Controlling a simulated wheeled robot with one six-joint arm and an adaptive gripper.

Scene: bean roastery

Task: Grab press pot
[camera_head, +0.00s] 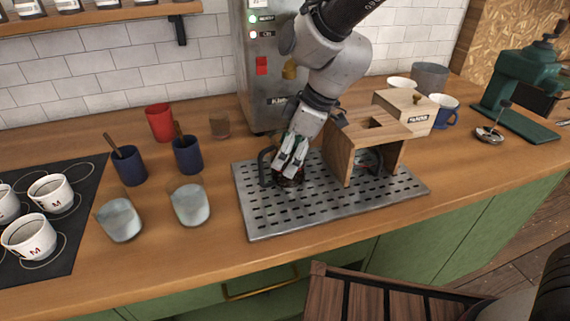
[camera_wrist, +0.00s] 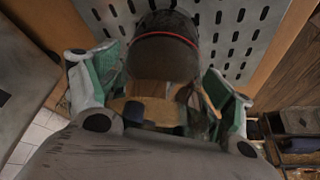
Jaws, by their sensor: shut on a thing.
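The press pot (camera_head: 288,182) stands on the perforated metal drip tray (camera_head: 250,222). Only its dark lower part and a black handle at its left show below my gripper in the head view. In the wrist view the pot (camera_wrist: 163,48) is a dark round body with a thin red line, between the two finger pads. My gripper (camera_head: 289,165) reaches down from above and is shut on the pot. The gripper also shows in the wrist view (camera_wrist: 165,92). The fingers hide much of the pot.
A wooden stand (camera_head: 348,155) is close to the right of my gripper. A steel machine (camera_head: 262,80) stands behind. Two glasses (camera_head: 120,222) and dark blue cups (camera_head: 188,156) are at left. A wooden box (camera_head: 405,108) and green grinder (camera_head: 520,85) are at right.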

